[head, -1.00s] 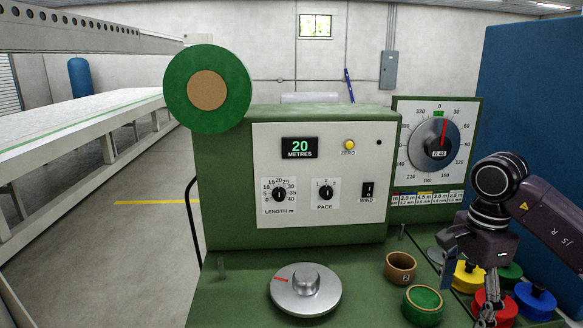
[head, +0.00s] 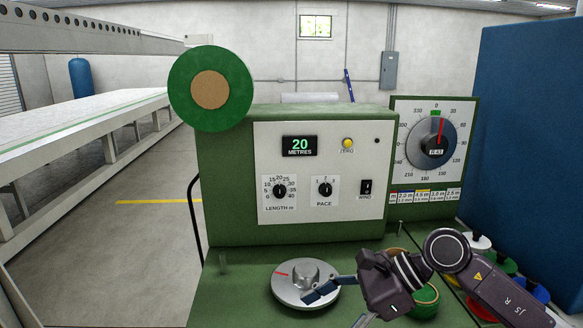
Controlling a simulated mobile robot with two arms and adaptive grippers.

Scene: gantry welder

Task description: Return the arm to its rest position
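My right gripper (head: 335,310) comes in from the right, low in the head view, with its forearm reaching left over the green bench top. Its two fingers are spread apart and nothing shows between them. One finger overlaps the right side of the silver disc (head: 284,290) with its knob and red mark; I cannot tell whether it touches. My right wrist partly hides a brown cup (head: 397,253) and a green-topped spool (head: 425,298). My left gripper is not in view.
The green machine (head: 225,190) carries a display reading 20 metres, knobs and a wind switch (head: 366,188). A round dial (head: 436,140) stands behind right. Coloured spools, one blue (head: 533,290), are partly hidden by my arm. A blue panel (head: 530,120) bounds the right. Floor at left is open.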

